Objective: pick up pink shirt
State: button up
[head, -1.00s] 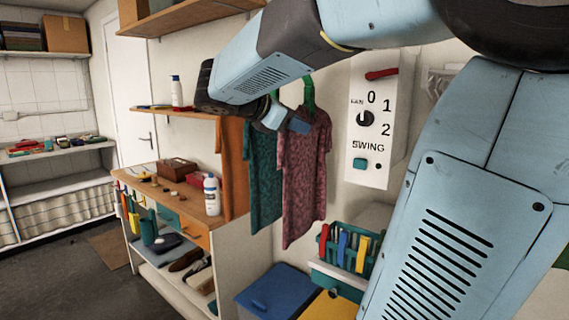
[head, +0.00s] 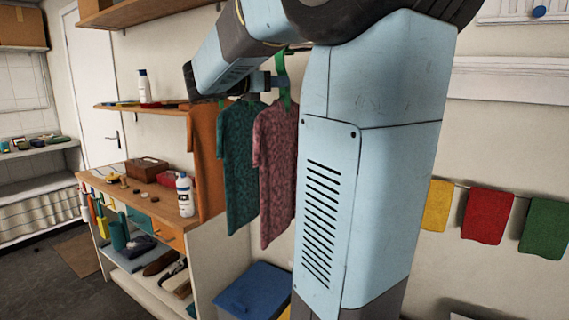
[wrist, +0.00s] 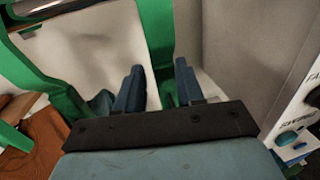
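The pink shirt (head: 275,165) hangs from a green hanger (head: 282,82), to the right of a dark teal shirt (head: 240,160) in the head view. My gripper (head: 281,82) is up at the hanger, above the pink shirt's neck, partly hidden by my arm. In the wrist view my gripper (wrist: 160,88) has its two blue fingers apart. A green hanger strip (wrist: 158,40) shows in the gap between them; I cannot tell whether it touches a finger. The pink cloth is not clearly visible there.
A wooden shelf (head: 140,108) and a workbench (head: 135,195) with a white bottle (head: 185,195) stand left of the shirts. A blue-lidded bin (head: 255,288) is below. Coloured cloths (head: 487,215) hang at right. A control panel (wrist: 300,125) is close at right in the wrist view.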

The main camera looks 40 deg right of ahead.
aim_at(289, 100)
jog(key=shift+w+d, duration=0.15)
jog(key=shift+d, duration=1.25)
jog(key=shift+w+d, duration=0.1)
jog(key=shift+d, duration=1.3)
grip_shut()
